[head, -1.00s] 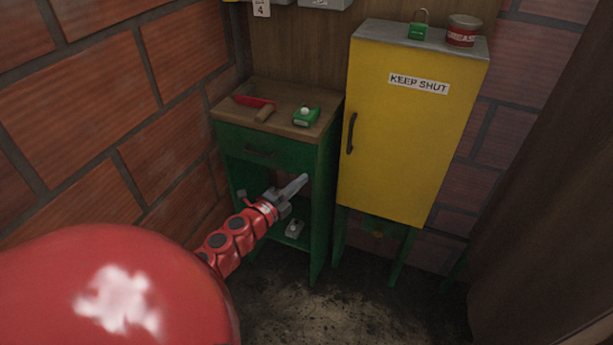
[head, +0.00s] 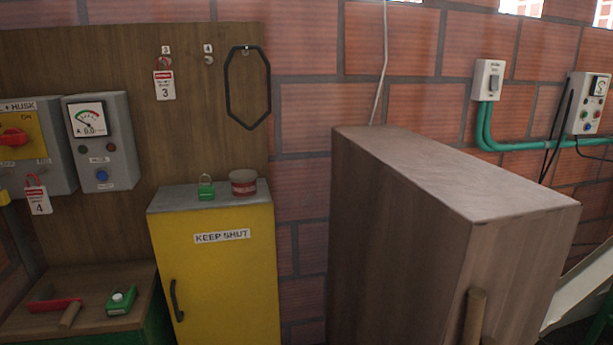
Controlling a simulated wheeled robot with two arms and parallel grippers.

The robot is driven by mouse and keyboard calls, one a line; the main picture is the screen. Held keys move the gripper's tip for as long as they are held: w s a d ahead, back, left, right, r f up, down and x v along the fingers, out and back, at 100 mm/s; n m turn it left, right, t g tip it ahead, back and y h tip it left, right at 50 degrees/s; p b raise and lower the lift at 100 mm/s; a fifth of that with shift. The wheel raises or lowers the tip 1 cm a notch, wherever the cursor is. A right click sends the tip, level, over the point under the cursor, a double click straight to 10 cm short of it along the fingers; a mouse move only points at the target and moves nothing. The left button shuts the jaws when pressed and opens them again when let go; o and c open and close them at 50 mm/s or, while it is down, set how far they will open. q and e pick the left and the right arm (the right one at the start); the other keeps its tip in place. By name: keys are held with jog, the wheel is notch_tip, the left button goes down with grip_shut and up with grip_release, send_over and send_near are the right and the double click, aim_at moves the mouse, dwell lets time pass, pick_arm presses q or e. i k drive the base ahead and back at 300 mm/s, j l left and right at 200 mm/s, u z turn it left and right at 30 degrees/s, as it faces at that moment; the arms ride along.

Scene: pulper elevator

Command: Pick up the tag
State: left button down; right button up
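A white tag marked 3 with a red band (head: 164,86) hangs on the wooden board, under a small label 3, on the hook there. A second white tag marked 4 (head: 39,202) hangs from a red loop at the lower edge of the yellow-faced switch box (head: 14,141) at the left. The hook under label 4 (head: 208,59) looks bare. Neither of my grippers is in view now, so what they hold is hidden.
A yellow KEEP SHUT cabinet (head: 216,280) bears a green padlock (head: 206,191) and a red tin (head: 243,183). A bench (head: 95,283) holds a red-and-wood tool and a green box. A large wooden cabinet (head: 450,185) stands right. A black loop (head: 229,85) hangs on the board.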

aim_at(37, 197)
jog(key=u, duration=1.35)
